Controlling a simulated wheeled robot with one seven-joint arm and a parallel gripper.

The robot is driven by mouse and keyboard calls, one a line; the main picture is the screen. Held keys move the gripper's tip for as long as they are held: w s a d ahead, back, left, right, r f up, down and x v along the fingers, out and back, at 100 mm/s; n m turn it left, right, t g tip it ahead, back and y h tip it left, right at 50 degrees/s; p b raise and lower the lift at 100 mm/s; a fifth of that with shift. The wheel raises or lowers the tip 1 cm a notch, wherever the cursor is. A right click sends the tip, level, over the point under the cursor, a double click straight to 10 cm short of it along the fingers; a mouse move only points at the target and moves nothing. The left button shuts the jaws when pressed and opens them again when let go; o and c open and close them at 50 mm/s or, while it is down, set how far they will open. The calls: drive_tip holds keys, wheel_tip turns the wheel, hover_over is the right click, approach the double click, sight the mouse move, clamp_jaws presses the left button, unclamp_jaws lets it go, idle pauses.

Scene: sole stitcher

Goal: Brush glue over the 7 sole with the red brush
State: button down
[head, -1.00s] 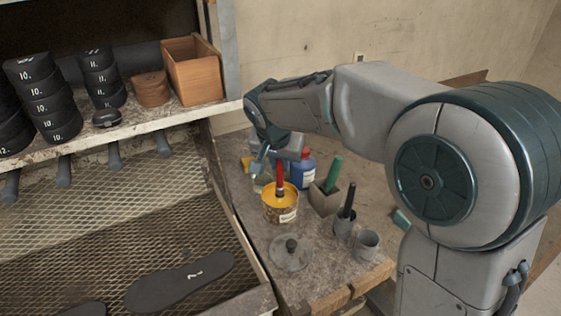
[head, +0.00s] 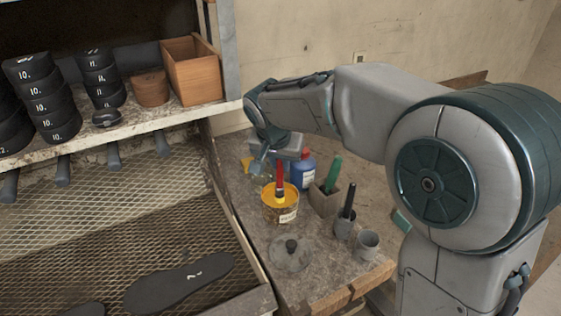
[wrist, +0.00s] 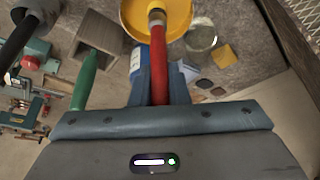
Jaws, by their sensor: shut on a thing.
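The red brush (head: 279,175) stands in the open glue can (head: 282,215), its lower end at the yellow glue. In the wrist view the red handle (wrist: 158,68) runs up from between the jaws of my gripper (wrist: 160,85) towards the yellow can opening (wrist: 184,14). My gripper is shut on the handle; it also shows in the head view (head: 272,160). The black sole marked 7 (head: 180,283) lies on the mesh rack at the lower left, away from my gripper. The bristles are hidden in the can.
A blue bottle (head: 303,172), a holder with a green-handled tool (head: 325,199) and a cup with a black-handled tool (head: 345,224) stand close right of the can. A lid (head: 290,255) lies in front. The mesh rack (head: 120,215) has bare room.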

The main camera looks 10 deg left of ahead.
drive_tip(key=shift+f, duration=0.1)
drive_tip(key=shift+r+p, duration=2.1)
drive_tip(key=shift+r, duration=1.5)
drive_tip(key=shift+f, duration=0.1)
